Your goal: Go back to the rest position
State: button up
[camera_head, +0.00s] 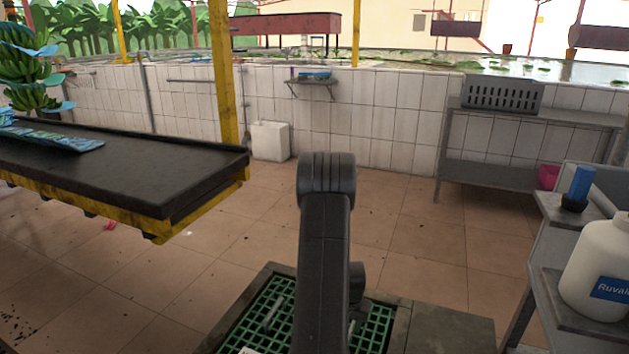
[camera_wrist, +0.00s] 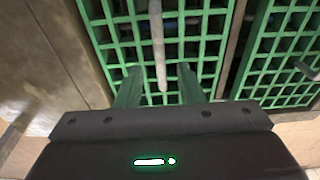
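My gripper (camera_wrist: 159,82) shows at the bottom of the wrist view. Its two green fingers stand apart with nothing held between them. Beyond them is a green grid (camera_wrist: 206,58) with a pale grey rod (camera_wrist: 157,45) over it. The rod appears in the gap between the fingers, and I see no contact with either. In the head view my arm stands upright in the middle, and the gripper itself is hidden. The green grid also shows low in the head view (camera_head: 262,318), partly behind my arm.
A black-topped table with a yellow frame (camera_head: 130,165) stands at the left, with green bananas (camera_head: 30,75) behind. A grey bench at the right holds a white jug (camera_head: 596,268) and a blue item (camera_head: 579,184). The tiled floor (camera_head: 410,245) between is mostly clear.

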jog(key=f, duration=0.2)
jog(key=f+b, duration=0.1)
jog(key=f, duration=0.1)
jog(key=f+b, duration=0.1)
jog(key=f, duration=0.1)
jog(key=shift+w+d, duration=0.1)
jog(key=shift+w, duration=0.2)
jog(key=shift+r, duration=0.25)
